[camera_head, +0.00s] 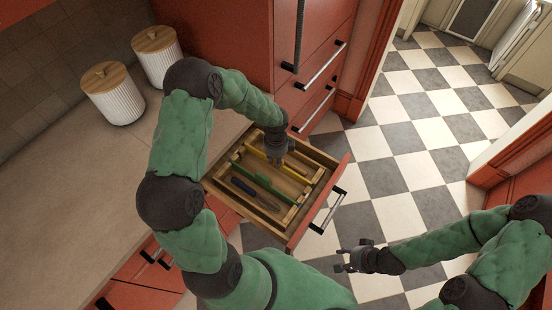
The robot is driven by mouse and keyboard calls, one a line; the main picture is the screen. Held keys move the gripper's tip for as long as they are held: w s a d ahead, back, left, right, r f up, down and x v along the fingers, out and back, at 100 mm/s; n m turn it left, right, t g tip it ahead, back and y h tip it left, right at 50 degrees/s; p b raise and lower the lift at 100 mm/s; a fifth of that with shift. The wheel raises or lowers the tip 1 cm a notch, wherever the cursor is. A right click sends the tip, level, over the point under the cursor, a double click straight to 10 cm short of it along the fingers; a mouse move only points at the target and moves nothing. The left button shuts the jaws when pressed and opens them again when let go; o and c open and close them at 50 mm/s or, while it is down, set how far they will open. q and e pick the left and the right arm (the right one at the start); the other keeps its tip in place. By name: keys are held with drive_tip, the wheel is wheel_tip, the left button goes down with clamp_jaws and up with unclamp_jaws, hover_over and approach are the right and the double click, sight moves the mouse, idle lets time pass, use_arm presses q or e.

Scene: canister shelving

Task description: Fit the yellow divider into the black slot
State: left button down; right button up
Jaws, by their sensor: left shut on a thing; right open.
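The open drawer (214,188) has a wooden interior with compartments. The yellow divider (297,174) lies across its far part, low in or just above the drawer; I cannot tell whether it is seated. My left gripper (277,161) is shut on the yellow divider near its middle, hiding part of it. A green divider (264,183) runs roughly parallel, nearer to me. I cannot make out the black slot clearly; the gripper and yellow divider may cover it. My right gripper (343,259) is open and empty, in front of the drawer, over the floor.
A dark slim object (243,187) lies in the near compartment. The red drawer front has a metal handle (327,211). Two white ribbed canisters with wooden lids (115,95) (157,55) stand on the counter (60,200). The checkered floor (410,130) is clear at right.

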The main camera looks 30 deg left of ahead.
use_arm(q)
drive_tip(key=shift+f+b, duration=0.5)
drive_tip(key=shift+f, duration=0.3)
drive_tip(key=c, duration=1)
unclamp_jaws()
drive_tip(key=shift+r, duration=0.1)
wheel_tip(320, 180, up, 12)
